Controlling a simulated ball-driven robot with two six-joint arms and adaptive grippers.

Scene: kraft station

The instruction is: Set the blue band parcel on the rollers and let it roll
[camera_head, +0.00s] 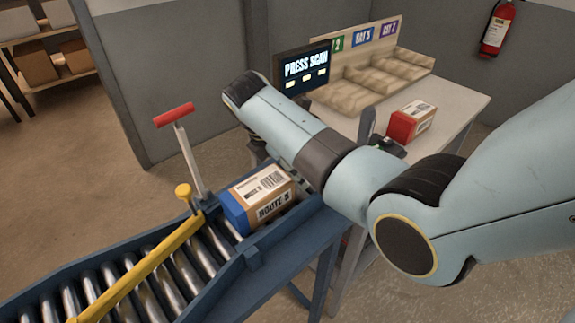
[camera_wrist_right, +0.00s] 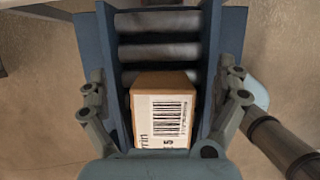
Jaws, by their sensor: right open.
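The blue band parcel (camera_head: 270,186) is a brown box with a blue end, a white label and "ROUTE 5" on its side. It sits at the upper right end of the roller conveyor (camera_head: 172,281), between the blue side rails. In the right wrist view the parcel (camera_wrist_right: 166,112) shows its brown top and barcode label, with bare rollers beyond it. My right gripper (camera_wrist_right: 163,88) is open, with one finger on each side of the parcel and a gap visible on both sides. In the head view my arm hides most of this gripper. My left gripper is out of view.
A yellow bar (camera_head: 135,271) runs diagonally over the rollers, lower left of the parcel. A red-handled lever (camera_head: 175,116) stands beside the far rail. Behind are a table with a red-ended parcel (camera_head: 411,121), a "PRESS SCAN" screen (camera_head: 305,67) and sorting bays (camera_head: 370,77).

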